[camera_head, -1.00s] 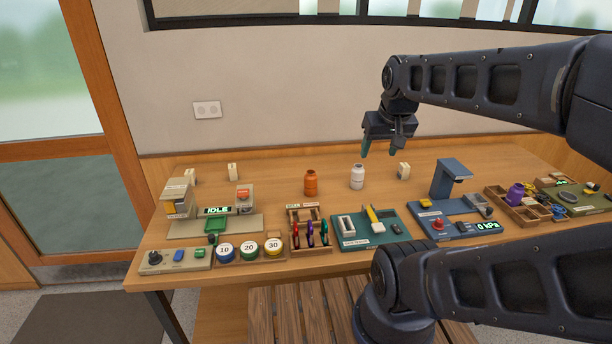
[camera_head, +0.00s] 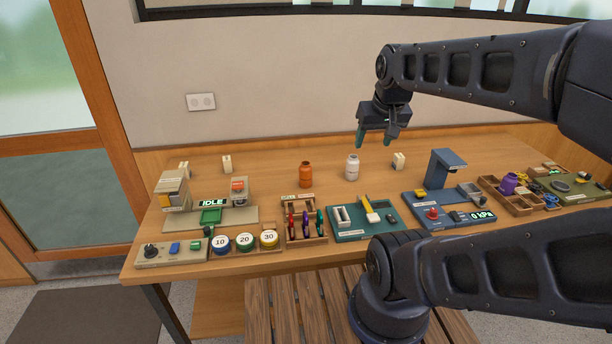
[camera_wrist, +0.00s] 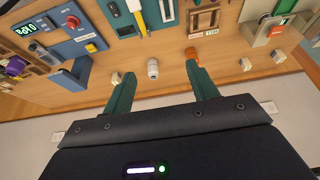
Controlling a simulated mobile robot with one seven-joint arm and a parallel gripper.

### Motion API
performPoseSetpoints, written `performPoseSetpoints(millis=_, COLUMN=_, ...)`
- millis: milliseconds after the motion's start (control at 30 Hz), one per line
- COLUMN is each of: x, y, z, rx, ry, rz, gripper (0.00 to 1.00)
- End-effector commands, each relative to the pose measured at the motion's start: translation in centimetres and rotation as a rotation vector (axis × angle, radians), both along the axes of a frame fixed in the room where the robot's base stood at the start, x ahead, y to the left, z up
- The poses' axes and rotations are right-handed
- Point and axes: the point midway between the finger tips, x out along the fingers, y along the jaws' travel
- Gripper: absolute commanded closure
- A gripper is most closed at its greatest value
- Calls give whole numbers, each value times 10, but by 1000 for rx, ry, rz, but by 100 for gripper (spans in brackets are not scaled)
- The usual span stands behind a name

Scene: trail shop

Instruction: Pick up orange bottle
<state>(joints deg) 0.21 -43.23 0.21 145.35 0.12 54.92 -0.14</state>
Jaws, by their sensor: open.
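The orange bottle (camera_head: 305,175) stands upright on the wooden table, left of the white bottle (camera_head: 352,168). My gripper (camera_head: 374,140) is open and empty in the air above the table, up and to the right of the orange bottle. In the wrist view the fingers of my gripper (camera_wrist: 160,82) are spread apart. The orange bottle (camera_wrist: 191,54) shows there just beyond the tip of the right finger, which partly hides it. The white bottle (camera_wrist: 153,68) shows between the fingers, farther off and not touching them.
In front of the bottles stand a rack of coloured carabiners (camera_head: 305,226), a teal tray (camera_head: 345,236) with a yellow-handled tool, and a blue press (camera_head: 443,170). A beige station (camera_head: 172,192) is at left. Small white blocks (camera_head: 398,161) stand behind. Table around the bottles is clear.

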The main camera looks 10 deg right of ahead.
Motion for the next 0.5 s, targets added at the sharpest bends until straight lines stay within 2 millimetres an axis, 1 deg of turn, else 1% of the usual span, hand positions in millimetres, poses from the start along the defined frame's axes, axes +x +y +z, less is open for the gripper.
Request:
performPoseSetpoints(millis=33, x=0, y=0, z=0, rx=0, ry=0, rz=0, gripper=38)
performPoseSetpoints(millis=100, x=0, y=0, z=0, rx=0, ry=0, rz=0, gripper=26)
performPoseSetpoints(millis=367, x=0, y=0, z=0, rx=1, ry=0, rz=-2, gripper=26)
performPoseSetpoints(millis=500, x=10, y=2, z=1, rx=19, ry=13, rz=-35, gripper=26)
